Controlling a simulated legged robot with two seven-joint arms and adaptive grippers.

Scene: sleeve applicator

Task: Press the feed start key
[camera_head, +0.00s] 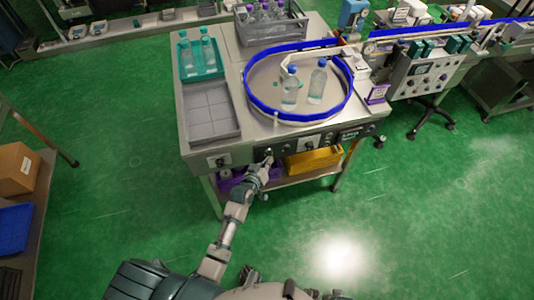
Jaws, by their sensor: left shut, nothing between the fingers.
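My left gripper (267,158) is shut, with its tip at the front panel of the steel machine table. The panel carries several knobs and keys (288,150). The gripper tip is at or just in front of the panel, left of its middle; I cannot tell whether it touches. The feed start key cannot be picked out, since the labels are too small to read and the gripper hides part of the panel. My right gripper is not in view.
On the table stand a blue-rimmed turntable (258,108) with two bottles, a teal tray (183,73) with bottles and a grey empty tray (213,137). A yellow bin (313,160) sits on the shelf below. Green floor (420,220) is clear at the right.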

